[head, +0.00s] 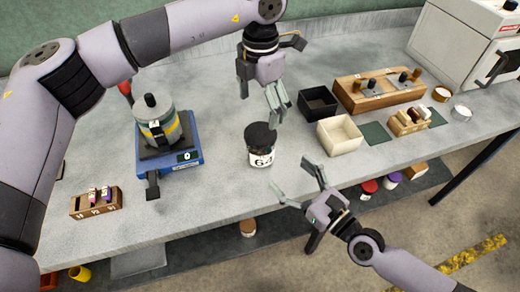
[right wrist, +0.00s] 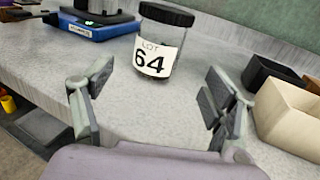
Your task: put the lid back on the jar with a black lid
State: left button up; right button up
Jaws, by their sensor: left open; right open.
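A clear jar (head: 261,157) with a white "LOT 64" label stands upright near the middle of the table. Its black lid (head: 260,135) sits on top of the jar; in the right wrist view the lid (right wrist: 167,14) looks level on the jar (right wrist: 158,52), but I cannot tell whether it is fully seated. My left gripper (head: 279,112) is open, pointing down just above and to the right of the lid, apparently apart from it. My right gripper (head: 297,180) is open and empty by the table's front edge, with the jar beyond its fingers (right wrist: 160,88).
A blue scale (head: 182,155) carrying a grey and yellow container (head: 158,127) stands left of the jar. A black bin (head: 318,101) and a cream bin (head: 340,135) are to the right, near a wooden block (head: 380,91). A small wooden rack (head: 95,204) is at front left.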

aim_at(259, 146)
jog(key=x, duration=1.2)
jog(key=shift+w+a, duration=0.15)
jog(key=shift+w, duration=0.05)
jog(key=shift+c, duration=0.4)
grip_shut()
pick_arm(q)
jog(key=n, duration=1.3)
jog(key=shift+n, duration=0.3)
jog(key=n, duration=1.3)
jog(key=shift+n, duration=0.3)
